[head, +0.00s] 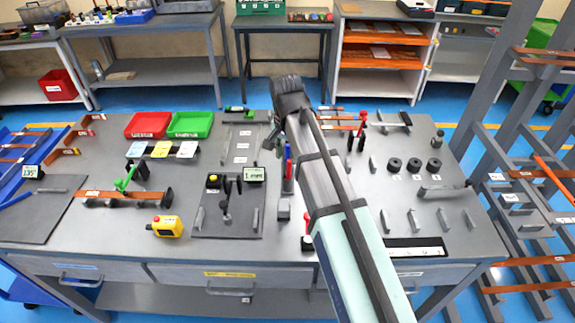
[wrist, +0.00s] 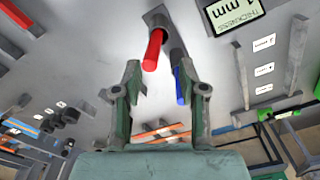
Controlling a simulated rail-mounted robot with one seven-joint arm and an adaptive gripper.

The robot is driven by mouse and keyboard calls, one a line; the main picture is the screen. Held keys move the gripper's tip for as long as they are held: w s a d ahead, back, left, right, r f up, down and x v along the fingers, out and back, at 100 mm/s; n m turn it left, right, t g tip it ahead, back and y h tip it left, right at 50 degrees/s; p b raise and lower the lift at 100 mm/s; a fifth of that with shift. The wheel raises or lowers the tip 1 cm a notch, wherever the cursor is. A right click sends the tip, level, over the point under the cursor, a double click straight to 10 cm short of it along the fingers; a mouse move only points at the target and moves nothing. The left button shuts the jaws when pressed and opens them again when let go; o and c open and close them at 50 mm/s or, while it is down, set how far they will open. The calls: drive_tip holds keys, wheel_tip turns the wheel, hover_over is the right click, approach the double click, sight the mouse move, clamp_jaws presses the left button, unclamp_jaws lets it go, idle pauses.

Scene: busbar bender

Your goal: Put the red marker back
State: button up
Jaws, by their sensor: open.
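The red marker (wrist: 153,48) shows in the wrist view between my open fingertips, slightly nearer the left one, its upper end at a grey block (wrist: 155,18). A blue marker (wrist: 181,86) is beside it, close to my right finger. My gripper (wrist: 160,66) is open, with a finger on either side of the red marker; I cannot tell whether either finger touches it. My gripper is mostly hidden behind my arm there.
The workbench has a dark plate with a thickness display (head: 254,174) left of the markers and a small grey block (head: 283,208) in front. A yellow device (head: 166,226), red tray (head: 147,124), green tray (head: 190,124) and black rollers (head: 414,165) stand around.

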drive_tip(key=shift+s+r+b, duration=0.1)
drive_tip(key=shift+r+b, duration=0.25)
drive_tip(key=shift+r, duration=2.4)
